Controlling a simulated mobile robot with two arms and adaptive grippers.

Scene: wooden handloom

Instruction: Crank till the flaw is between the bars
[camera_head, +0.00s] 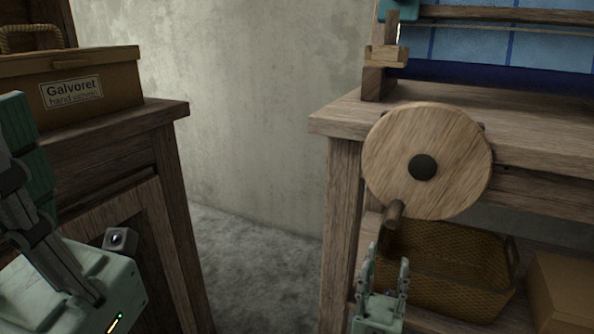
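The crank is a round wooden disc (440,150) with a dark hub, on the front of the handloom (345,185). Its peg handle (395,213) points down from the lower left of the disc. My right gripper (388,262) is open just below the peg, fingers pointing up, with nothing seen between them. Whether a fingertip touches the peg is unclear. Blue cloth (475,45) with darker lines shows at the top right, below a wooden bar (500,14). No flaw is visible on it. My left gripper (25,170) is partly cut off at the left edge.
A wicker basket (450,275) and a wooden box (562,290) sit on the loom's lower shelf, behind my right gripper. A labelled box (110,75) stands on a wooden cabinet (150,120) at the left. Bare floor (255,265) lies between cabinet and loom.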

